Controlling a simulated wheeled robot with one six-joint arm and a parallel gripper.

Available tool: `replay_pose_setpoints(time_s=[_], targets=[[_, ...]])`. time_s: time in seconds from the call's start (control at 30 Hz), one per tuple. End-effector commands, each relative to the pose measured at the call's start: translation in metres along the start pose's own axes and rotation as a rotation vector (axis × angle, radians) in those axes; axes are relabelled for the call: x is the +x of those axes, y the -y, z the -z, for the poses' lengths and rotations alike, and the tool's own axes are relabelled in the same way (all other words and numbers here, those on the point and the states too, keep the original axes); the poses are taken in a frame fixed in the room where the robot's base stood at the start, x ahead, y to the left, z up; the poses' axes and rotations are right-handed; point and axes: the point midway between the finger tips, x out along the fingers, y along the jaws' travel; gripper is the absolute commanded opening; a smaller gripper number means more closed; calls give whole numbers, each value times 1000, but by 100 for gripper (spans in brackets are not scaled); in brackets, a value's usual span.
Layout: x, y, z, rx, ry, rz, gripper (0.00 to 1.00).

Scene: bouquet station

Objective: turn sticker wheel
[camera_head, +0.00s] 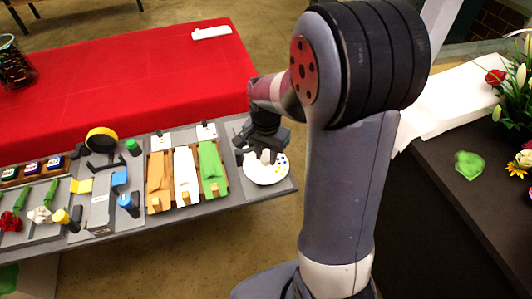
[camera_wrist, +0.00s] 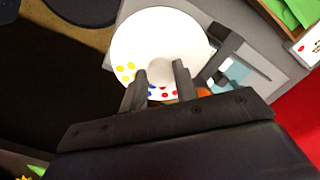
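The sticker wheel (camera_head: 258,176) is a round white disc with yellow, blue and red dots near its edge, at the right end of the grey table. In the wrist view the sticker wheel (camera_wrist: 134,38) fills the upper middle, with a pale round knob (camera_wrist: 160,70) at its centre. My gripper (camera_head: 264,152) is over the wheel. In the wrist view my gripper (camera_wrist: 160,82) has its two dark fingers apart, one on each side of the knob. I cannot tell whether they press on it. The fingers and palm hide the wheel's near part.
Left of the wheel are brown, white and green wrapping sheets (camera_head: 184,172) in wooden holders. Tape and tools (camera_head: 102,138) and flowers (camera_head: 12,220) lie further left. A red-covered table (camera_head: 130,85) is behind. A dark counter (camera_head: 440,215) with a bouquet is at right.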

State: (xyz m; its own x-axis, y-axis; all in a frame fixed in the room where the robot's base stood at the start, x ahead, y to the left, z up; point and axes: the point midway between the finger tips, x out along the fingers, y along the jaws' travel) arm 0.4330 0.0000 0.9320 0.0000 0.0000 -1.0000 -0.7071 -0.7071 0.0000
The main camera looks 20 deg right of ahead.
Motion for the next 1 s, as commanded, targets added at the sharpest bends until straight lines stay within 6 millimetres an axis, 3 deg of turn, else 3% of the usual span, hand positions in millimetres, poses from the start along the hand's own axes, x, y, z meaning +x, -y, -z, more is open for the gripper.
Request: replay_pose_setpoints(time_s=[0.3,0.67,1.0], targets=[[0,0,0,0,0,0,4],[0,0,0,-72,0,0,4],[0,0,0,-336,0,0,4]])
